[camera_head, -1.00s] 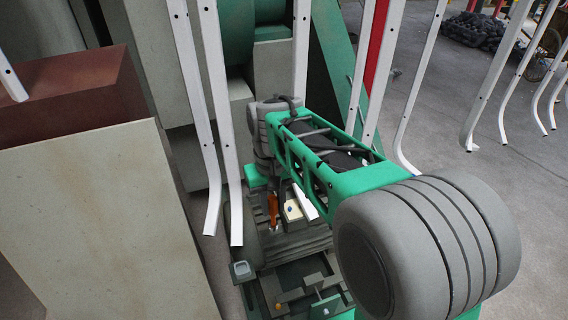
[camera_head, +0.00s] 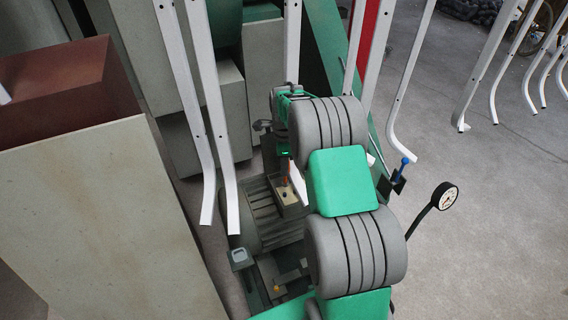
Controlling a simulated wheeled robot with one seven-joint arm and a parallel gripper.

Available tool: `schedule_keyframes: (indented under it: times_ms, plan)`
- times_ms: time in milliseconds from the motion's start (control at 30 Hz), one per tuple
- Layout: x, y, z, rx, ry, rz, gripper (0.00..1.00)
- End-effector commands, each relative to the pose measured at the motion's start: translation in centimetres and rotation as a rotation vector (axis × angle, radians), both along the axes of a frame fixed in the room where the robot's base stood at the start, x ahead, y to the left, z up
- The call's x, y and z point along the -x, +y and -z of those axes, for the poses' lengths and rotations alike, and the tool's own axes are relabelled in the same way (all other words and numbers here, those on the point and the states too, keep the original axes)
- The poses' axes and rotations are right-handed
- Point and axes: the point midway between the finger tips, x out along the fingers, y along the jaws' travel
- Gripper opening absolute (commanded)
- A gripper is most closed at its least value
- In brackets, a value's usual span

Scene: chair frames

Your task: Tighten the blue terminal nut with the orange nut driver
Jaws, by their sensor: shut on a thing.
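The orange nut driver (camera_head: 287,181) shows as a small upright streak below my gripper, its lower end over or on the top of a beige terminal block (camera_head: 293,205). My gripper (camera_head: 285,163) is partly hidden by my arm and looks shut on the driver. The blue terminal nut cannot be made out now; the driver's tip is where it may be hidden. Whether the driver is seated on the nut is too small to tell.
A big beige box (camera_head: 100,220) with a brown top stands at left. White bent metal legs (camera_head: 222,130) hang close to the left of my arm. A round gauge (camera_head: 447,197) and a blue-handled lever (camera_head: 404,168) stand at right. Open grey floor lies beyond them.

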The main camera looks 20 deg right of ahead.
Motion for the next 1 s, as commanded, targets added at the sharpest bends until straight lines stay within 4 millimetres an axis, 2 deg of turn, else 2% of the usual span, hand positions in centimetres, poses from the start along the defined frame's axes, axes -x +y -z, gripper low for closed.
schedule_keyframes:
  times_ms: [267,667,1000]
  plan:
    - [0.0,0.1,0.3,0.000,0.000,-0.026,0.00]
    - [0.0,0.2,4.8,0.000,0.000,-0.027,0.00]
    - [0.0,0.2,4.4,0.000,-0.001,-0.027,0.00]
